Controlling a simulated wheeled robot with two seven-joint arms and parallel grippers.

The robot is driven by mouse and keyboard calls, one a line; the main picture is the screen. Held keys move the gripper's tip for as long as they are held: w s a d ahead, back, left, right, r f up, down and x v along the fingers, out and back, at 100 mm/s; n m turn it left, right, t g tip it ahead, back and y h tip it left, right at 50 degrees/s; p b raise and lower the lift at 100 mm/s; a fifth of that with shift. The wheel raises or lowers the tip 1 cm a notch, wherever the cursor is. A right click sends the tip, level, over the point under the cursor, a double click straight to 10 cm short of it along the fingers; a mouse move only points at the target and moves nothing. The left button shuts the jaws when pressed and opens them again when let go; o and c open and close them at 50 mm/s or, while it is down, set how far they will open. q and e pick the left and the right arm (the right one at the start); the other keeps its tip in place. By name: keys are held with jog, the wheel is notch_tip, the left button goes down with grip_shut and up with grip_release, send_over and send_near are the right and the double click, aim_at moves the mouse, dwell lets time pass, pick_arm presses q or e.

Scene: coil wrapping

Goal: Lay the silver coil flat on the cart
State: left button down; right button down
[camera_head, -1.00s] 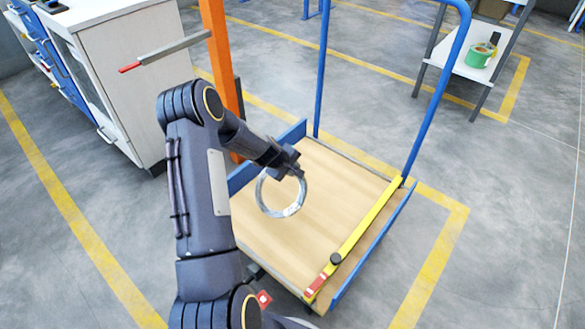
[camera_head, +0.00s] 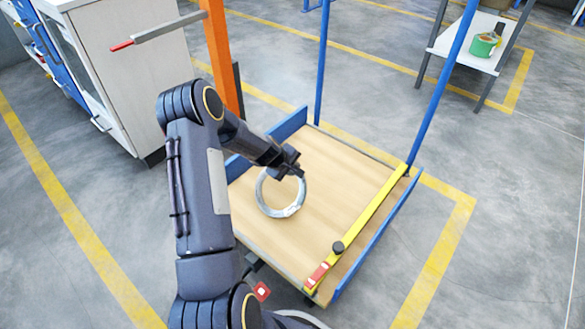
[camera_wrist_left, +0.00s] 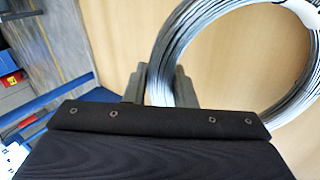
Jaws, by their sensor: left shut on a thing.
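The silver coil (camera_head: 264,201) is a ring of wire with a white tag, seen over the wooden deck of the cart (camera_head: 328,172). My left gripper (camera_head: 291,170) is shut on the coil's upper rim. In the left wrist view the coil (camera_wrist_left: 205,47) runs between the fingers of my left gripper (camera_wrist_left: 165,85), with the wooden deck (camera_wrist_left: 115,35) behind it. I cannot tell whether the coil touches the deck. My right gripper is not in view.
A yellow bar (camera_head: 365,218) lies along the cart's right side. Blue posts (camera_head: 436,85) rise from the cart. An orange post (camera_head: 221,60) and a white cabinet (camera_head: 125,75) stand at the left. A shelf (camera_head: 465,52) with a green roll (camera_head: 484,45) stands at the back right.

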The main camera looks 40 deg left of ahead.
pick_arm(q)
jog(key=c, duration=1.1)
grip_release()
jog(key=p+v, duration=0.2)
jog(key=v, duration=0.6)
jog(key=shift+w+p, duration=0.1)
jog(key=shift+p, duration=0.2)
